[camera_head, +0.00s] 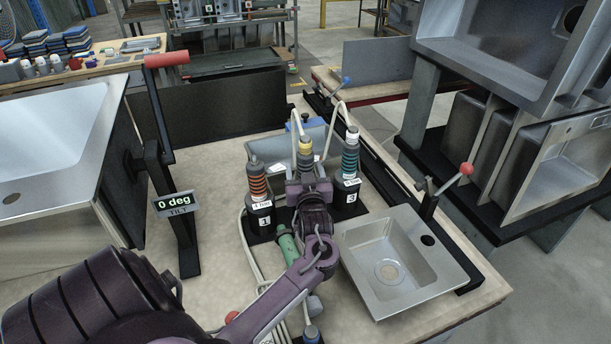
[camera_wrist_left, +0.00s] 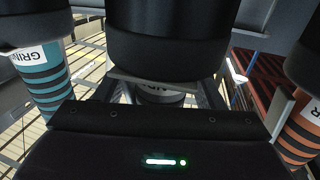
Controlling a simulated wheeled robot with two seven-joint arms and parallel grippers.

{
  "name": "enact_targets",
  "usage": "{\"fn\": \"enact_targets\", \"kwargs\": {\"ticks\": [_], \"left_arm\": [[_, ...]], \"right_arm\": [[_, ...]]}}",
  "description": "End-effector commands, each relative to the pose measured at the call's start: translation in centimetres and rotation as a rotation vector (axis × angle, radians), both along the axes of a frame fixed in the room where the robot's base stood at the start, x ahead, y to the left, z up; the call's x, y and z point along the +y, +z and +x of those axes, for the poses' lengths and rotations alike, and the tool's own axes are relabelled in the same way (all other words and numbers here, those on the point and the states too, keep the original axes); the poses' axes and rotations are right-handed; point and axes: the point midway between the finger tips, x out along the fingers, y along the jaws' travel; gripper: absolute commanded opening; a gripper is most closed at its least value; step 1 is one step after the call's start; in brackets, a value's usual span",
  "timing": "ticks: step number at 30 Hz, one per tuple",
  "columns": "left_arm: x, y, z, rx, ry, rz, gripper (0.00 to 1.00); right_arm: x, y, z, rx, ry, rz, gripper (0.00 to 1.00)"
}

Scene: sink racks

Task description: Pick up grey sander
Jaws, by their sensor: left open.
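The grey sander (camera_head: 305,155), with a yellow band near its top, stands upright in the middle of a row of three tools at the centre of the table. My left gripper (camera_head: 308,184) is at it, on the near side, and hides its lower part. My right gripper is not in view.
An orange-striped tool (camera_head: 256,182) stands left of the sander and a teal-striped tool (camera_head: 350,158) right of it, both close. A small metal sink (camera_head: 415,290) lies to the right. A tilt stand (camera_head: 160,150) and large sink (camera_head: 60,130) are at left. Cables hang nearby.

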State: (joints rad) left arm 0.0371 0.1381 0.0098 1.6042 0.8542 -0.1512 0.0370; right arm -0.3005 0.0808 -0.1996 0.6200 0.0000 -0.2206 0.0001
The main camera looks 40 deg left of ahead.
Motion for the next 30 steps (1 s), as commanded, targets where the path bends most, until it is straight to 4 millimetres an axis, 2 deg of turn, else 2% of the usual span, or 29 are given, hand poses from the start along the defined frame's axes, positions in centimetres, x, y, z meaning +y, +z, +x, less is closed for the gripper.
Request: {"fn": "enact_targets", "kwargs": {"ticks": [2,14,23,30], "left_arm": [[0.0,0.0,0.0,0.0,0.0,0.0,0.55],[0.0,0.0,0.0,0.0,0.0,0.0,0.03],[0.0,0.4,0.0,-0.005,0.0,0.003,0.01],[0.2,2.3,0.5,-0.006,-0.001,0.003,0.01]], "right_arm": [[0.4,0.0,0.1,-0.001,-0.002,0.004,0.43],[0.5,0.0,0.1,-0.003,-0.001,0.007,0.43],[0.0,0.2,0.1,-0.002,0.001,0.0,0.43],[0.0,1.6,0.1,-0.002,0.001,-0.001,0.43]]}}
